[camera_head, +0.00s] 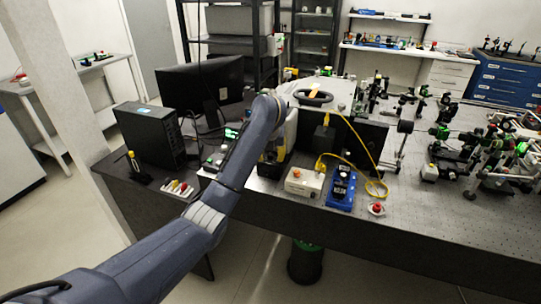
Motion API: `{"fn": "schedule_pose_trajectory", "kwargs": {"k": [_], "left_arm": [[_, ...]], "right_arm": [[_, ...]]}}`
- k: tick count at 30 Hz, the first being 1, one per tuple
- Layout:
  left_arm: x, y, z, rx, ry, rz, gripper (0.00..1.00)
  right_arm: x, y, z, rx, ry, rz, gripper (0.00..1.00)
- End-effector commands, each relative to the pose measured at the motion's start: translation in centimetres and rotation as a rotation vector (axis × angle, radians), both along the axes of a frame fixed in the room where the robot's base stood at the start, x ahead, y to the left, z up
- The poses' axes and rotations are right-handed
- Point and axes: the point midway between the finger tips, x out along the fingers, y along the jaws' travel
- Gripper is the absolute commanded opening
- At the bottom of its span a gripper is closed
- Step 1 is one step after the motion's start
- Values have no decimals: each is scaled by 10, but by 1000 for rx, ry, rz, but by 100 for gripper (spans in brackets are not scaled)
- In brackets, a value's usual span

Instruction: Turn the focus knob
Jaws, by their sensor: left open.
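My left arm reaches in from the lower left, and its wrist bends down over the bench. My left gripper (270,170) is dark and small, pointing down just left of a white box, and it is open with nothing seen between its fingers. I cannot make out for sure which part is the focus knob. Candidates are a small red knob (377,208) on the bench near the front edge and an orange knob (296,173) on the white box (304,184). My gripper is apart from the red knob. My right gripper is not in view.
A blue meter (341,188) and a looped yellow cable (375,165) are right of the white box. A black computer tower (148,135) and monitor (202,86) stand left. Optical mounts (490,150) crowd the right. The bench's front right (440,222) is clear.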

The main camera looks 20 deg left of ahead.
Motion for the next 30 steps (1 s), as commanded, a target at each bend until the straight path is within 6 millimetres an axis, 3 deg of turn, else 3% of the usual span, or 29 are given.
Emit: {"fn": "schedule_pose_trajectory", "kwargs": {"k": [1, 11, 24, 30], "left_arm": [[0, 0, 0, 0, 0, 0, 38], [0, 0, 0, 0, 0, 0, 0], [-1, -1, -1, -1, 3, 7, 0], [0, -3, -1, -4, 4, 115, 0]], "right_arm": [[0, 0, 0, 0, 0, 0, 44], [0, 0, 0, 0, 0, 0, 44], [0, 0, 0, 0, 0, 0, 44], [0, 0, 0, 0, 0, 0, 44]]}}
